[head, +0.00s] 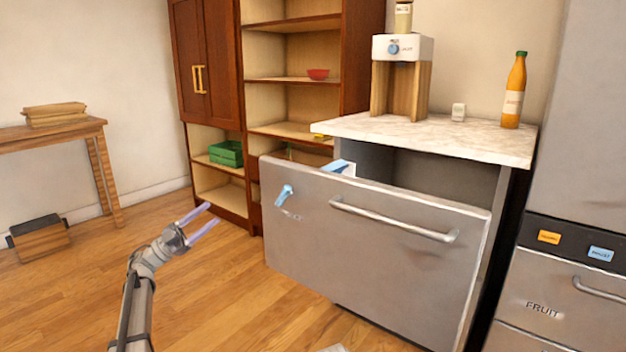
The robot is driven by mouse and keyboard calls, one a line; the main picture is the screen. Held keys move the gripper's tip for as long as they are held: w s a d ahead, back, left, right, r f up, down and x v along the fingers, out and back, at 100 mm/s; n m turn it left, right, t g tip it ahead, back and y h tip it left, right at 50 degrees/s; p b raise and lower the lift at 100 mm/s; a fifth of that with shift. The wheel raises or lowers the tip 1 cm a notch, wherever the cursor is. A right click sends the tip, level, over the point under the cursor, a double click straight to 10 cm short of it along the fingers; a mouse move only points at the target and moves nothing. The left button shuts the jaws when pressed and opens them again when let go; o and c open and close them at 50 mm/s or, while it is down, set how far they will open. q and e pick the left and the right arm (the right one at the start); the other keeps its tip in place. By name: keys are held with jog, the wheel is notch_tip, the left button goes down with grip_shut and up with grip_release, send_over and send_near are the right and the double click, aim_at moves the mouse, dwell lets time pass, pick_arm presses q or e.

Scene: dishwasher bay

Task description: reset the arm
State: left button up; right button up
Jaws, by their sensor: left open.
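My left arm comes in from the lower left. My left gripper (204,222) is open, with its two pale purple fingers apart and nothing between them. It is in the air over the wood floor, left of the dishwasher door (370,245). My right gripper is not in view.
A marble counter (440,135) bears a dispenser (403,48), an orange bottle (514,90) and a small white item. A shelf unit (245,130) holds a red bowl (318,74) and green crate (226,153). A wooden table (50,133) is at left. Floor around the gripper is clear.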

pick_arm(q)
jog(key=w+d+r+n+t+y+p, duration=0.1)
jog(key=w+d+n+t+y+p, duration=0.4)
jog(key=n+t+y, duration=1)
jog(key=s+d+f+n+g+y, duration=0.25)
jog(key=d+f+g+y, duration=0.2)
jog(key=f, duration=0.25)
jog(key=s+d+f+n+g+y, duration=0.25)
jog(key=f+n+g+y, duration=0.2)
jog(key=f, duration=0.25)
jog(key=s+d+f+m+g+p, duration=0.1)
jog(key=s+d+f+g, duration=0.35)
jog(key=s, duration=0.45)
jog(key=s+d+f+m+g+p, duration=0.1)
jog(key=s+d+f+g, duration=0.2)
jog(key=s+f, duration=0.4)
jog(key=s+d+m+g+p, duration=0.1)
jog(key=s+d+g, duration=0.15)
jog(key=s, duration=0.75)
jog(key=s+d+m+g, duration=0.15)
jog(key=s+g, duration=0.25)
jog(key=s, duration=0.6)
notch_tip(320, 180, up, 37)
jog(key=p, duration=3.8)
jog(key=shift+w+a, duration=0.25)
jog(key=shift+w, duration=0.1)
